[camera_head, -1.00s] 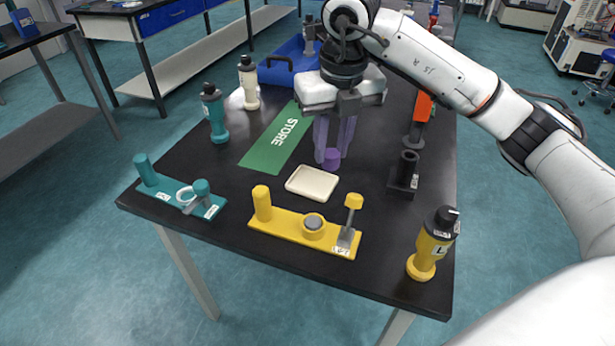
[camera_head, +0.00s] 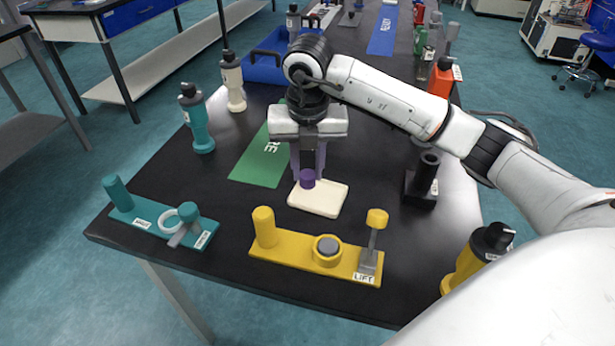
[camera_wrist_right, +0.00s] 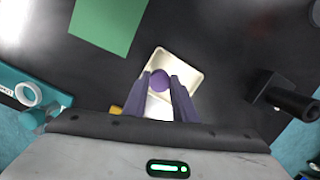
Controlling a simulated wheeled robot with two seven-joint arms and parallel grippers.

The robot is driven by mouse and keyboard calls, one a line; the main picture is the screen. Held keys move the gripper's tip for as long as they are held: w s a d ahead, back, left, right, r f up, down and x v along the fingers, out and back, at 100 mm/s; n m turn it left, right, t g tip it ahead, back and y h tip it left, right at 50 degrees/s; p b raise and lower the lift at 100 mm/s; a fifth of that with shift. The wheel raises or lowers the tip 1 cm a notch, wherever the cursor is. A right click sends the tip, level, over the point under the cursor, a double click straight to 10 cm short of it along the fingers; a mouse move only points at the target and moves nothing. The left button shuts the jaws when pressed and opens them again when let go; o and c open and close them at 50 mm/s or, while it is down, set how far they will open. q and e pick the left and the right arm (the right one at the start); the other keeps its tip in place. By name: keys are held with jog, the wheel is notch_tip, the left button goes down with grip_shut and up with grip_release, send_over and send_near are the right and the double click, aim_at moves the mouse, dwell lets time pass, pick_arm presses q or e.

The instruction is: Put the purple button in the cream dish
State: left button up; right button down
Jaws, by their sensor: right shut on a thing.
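The purple button (camera_head: 307,178) is between the fingertips of my right gripper (camera_head: 308,172), which is shut on it. It also shows as a round purple top in the right wrist view (camera_wrist_right: 159,80). The cream dish (camera_head: 325,200) is a shallow rounded tray on the black table; in the wrist view (camera_wrist_right: 192,72) it lies below the fingers. The button appears over the back left part of the dish in the head view; whether it touches the dish floor I cannot tell. My left gripper is not in view.
A yellow fixture (camera_head: 295,255) marked LIFT stands in front of the dish, a teal fixture (camera_head: 150,218) at front left. A black holder (camera_head: 423,185) is to the right. A green STORE mat (camera_head: 258,165) lies left. Teal (camera_head: 197,120) and cream (camera_head: 232,80) bottles stand beyond.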

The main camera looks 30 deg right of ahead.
aim_at(307, 175)
jog(key=shift+f, duration=1.55)
jog(key=c, duration=1.5)
grip_release()
jog(key=shift+o, duration=0.2)
notch_tip(307, 175, up, 12)
jog(key=s+a, duration=0.1)
jog(key=shift+s+p, duration=0.2)
jog(key=shift+p, duration=0.2)
jog(key=shift+r, duration=0.1)
